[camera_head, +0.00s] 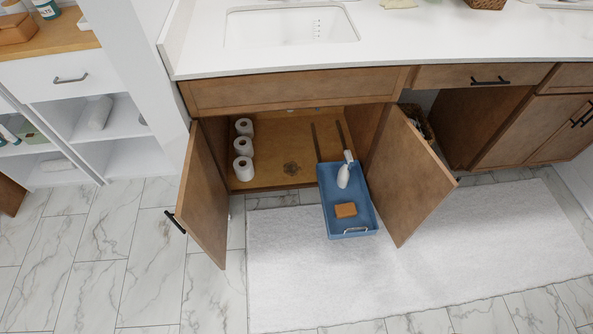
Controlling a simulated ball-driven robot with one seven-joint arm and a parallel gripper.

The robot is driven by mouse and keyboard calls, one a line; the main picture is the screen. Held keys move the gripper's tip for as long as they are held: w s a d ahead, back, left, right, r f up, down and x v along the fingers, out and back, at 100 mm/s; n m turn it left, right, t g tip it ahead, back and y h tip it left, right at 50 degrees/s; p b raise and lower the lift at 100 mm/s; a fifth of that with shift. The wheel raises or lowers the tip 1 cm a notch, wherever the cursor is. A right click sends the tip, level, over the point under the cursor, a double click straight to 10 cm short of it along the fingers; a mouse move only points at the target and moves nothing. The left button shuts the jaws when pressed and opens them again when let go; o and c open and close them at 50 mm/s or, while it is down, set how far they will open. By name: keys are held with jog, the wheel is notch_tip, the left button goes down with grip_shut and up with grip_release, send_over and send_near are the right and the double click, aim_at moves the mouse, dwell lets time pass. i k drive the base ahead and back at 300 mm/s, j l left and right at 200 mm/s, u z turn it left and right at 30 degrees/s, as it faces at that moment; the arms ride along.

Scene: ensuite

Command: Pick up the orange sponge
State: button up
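The orange sponge (346,210) is a small block lying flat in the blue pull-out tray (361,226), near the tray's front end. The tray extends out of the open cabinet under the sink, over the white rug. A white bottle (343,174) stands in the same tray, behind the sponge. My gripper is not in view, and nothing is seen touching the sponge.
Cabinet doors stand open on the left (203,196) and right (409,175) of the tray. Several toilet rolls (243,147) stand inside the cabinet. The white rug (300,280) and marble floor (90,290) in front are clear. The countertop (420,45) overhangs above.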

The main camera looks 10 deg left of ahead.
aim_at(342, 210)
jog(key=i+j+z, duration=0.1)
jog(key=i+j, duration=1.4)
jog(key=j, duration=0.2)
jog(key=l+z, duration=0.05)
